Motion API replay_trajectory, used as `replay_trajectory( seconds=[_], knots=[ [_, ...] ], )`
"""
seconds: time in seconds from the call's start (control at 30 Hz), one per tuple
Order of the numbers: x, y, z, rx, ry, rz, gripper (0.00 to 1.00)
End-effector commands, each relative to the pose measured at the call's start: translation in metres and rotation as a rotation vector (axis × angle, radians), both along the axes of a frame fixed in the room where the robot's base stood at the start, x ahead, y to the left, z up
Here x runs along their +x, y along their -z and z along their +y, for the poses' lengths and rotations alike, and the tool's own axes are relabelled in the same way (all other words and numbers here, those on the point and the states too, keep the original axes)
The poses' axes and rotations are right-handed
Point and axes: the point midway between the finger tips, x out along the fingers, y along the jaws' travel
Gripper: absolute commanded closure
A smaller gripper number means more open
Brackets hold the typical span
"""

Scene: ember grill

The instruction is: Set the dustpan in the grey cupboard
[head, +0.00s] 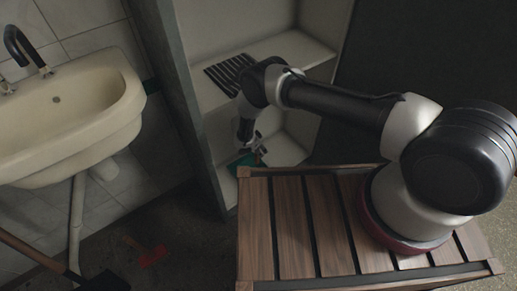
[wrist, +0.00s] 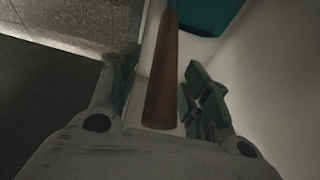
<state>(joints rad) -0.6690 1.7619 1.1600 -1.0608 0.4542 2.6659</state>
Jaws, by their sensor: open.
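The dustpan has a green pan (head: 241,162) and shows low inside the grey cupboard (head: 187,95), in the compartment below the shelf. In the wrist view its brown handle (wrist: 163,75) runs between my fingers and its green pan (wrist: 212,14) is at the top, over a pale surface. My gripper (head: 252,147) reaches down into the cupboard's open front, just above the dustpan. In the wrist view my gripper (wrist: 160,66) is open, with gaps on both sides of the handle. Part of the dustpan is hidden by my gripper and the slatted crate in the head view.
A black slatted rack (head: 231,73) lies on the cupboard shelf above. A slatted wooden top (head: 290,225) stands in front, under my arm's base. A sink (head: 75,120) is at left. A red object (head: 152,256) and a long-handled tool (head: 35,255) are at the lower left.

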Motion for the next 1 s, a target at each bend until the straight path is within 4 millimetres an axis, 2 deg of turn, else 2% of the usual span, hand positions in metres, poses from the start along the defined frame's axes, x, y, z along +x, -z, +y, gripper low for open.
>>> replay_trajectory(
  seconds=[0.17, 0.5, 0.63, 0.8, 1.0],
  knots=[
    [-0.001, -0.010, 0.004, 0.000, -0.001, 0.000, 0.53],
    [-0.018, -0.077, 0.026, 0.002, -0.001, -0.001, 0.53],
    [-0.023, -0.097, 0.034, 0.001, -0.002, -0.001, 0.53],
    [-0.027, -0.110, 0.037, 0.001, 0.000, -0.001, 0.53],
    [-0.027, -0.111, 0.037, 0.000, 0.000, 0.000, 0.53]
  ],
)
